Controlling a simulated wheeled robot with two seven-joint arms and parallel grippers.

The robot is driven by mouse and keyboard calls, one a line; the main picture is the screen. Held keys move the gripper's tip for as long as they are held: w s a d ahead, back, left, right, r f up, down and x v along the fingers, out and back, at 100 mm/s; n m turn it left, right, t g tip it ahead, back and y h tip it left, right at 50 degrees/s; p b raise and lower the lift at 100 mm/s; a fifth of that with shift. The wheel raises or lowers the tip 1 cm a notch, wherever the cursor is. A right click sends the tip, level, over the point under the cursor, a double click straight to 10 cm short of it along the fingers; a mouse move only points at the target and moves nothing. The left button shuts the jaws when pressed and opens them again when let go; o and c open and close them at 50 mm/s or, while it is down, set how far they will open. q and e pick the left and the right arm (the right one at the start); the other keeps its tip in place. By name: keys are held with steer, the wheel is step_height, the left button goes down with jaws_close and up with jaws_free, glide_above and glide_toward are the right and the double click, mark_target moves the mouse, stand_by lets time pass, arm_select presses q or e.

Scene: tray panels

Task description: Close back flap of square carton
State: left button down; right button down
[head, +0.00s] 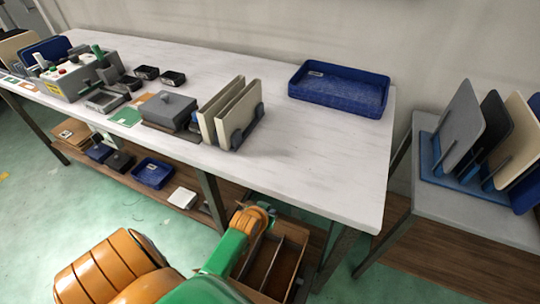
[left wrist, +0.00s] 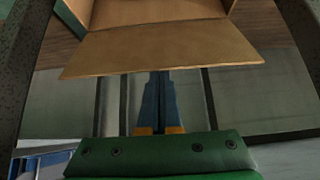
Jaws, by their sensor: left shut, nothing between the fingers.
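The open brown carton (left wrist: 165,12) shows at the top of the left wrist view, with part of its inside visible. One wide flap (left wrist: 160,50) extends from it toward my gripper. My left gripper (left wrist: 159,82) is shut and empty, its blue fingers pointing at the flap. Their tips reach the flap's near edge and pass out of sight there; I cannot tell whether they touch it. In the head view, a brown open box (head: 285,262), apparently the carton, is low beside the table, partly hidden by my left arm. The fingers are hidden there. My right gripper is not in view.
The white table (head: 330,150) stands above, bearing a blue tray (head: 340,86), upright panels in a rack (head: 230,112) and several small boxes. A lower shelf holds a blue bin (head: 152,173). A side table (head: 480,212) with more panels stands at right.

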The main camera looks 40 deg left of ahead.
arm_select(q)
steer(key=s+d+f+p, duration=0.1)
steer(key=s+f, duration=0.4)
steer(key=s, duration=0.2)
steer(key=shift+d+f, duration=0.2)
steer(key=shift+d, duration=0.15)
stand_by(0.4)
stand_by(0.6)
